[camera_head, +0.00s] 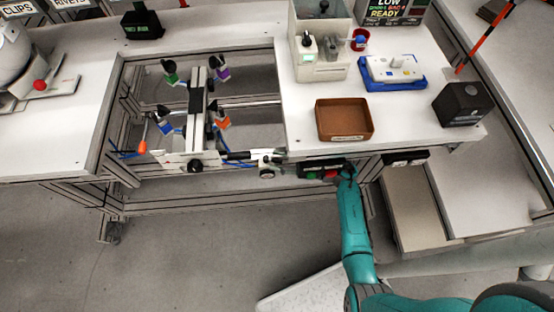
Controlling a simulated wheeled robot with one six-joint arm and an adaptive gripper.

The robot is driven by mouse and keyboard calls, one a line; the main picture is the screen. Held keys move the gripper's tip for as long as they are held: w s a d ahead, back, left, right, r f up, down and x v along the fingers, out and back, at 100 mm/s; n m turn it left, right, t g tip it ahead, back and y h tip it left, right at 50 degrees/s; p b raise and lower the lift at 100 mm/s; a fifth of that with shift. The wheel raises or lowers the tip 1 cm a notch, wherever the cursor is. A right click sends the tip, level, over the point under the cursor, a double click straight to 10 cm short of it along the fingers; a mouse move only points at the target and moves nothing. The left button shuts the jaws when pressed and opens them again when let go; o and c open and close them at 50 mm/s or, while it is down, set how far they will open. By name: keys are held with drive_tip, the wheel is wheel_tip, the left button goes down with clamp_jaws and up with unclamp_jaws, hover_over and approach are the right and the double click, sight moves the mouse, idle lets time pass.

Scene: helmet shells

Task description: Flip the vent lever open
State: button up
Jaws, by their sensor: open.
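A lever with an orange tip (142,146) stands upright or slightly tilted at the left side of the clamp fixture (196,95). I cannot tell whether this is the vent lever, and no label shows. A black control box (320,168) with a green and a red button is fixed under the front edge of the table. My gripper (345,174) is small and dark here, at the right end of this box. It is open and seems empty. I cannot tell whether it touches the box. It is well to the right of the orange-tipped lever.
On the white table (400,135) stand a brown tray (344,119), a blue tray with a white part (392,71) and a black box (461,103). The table edge overhangs my gripper. The floor in front of the fixture (190,250) is clear.

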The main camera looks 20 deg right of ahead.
drive_tip(key=shift+w+a, duration=0.15)
drive_tip(key=shift+a, duration=0.05)
clamp_jaws()
drive_tip(key=shift+w+d+n+g+y, duration=0.2)
drive_tip(key=shift+n+g+y, duration=0.1)
drive_tip(key=shift+n+g, duration=0.15)
drive_tip(key=shift+n+g+y, duration=0.5)
drive_tip(key=shift+n+g, duration=0.05)
drive_tip(key=shift+g, duration=0.3)
unclamp_jaws()
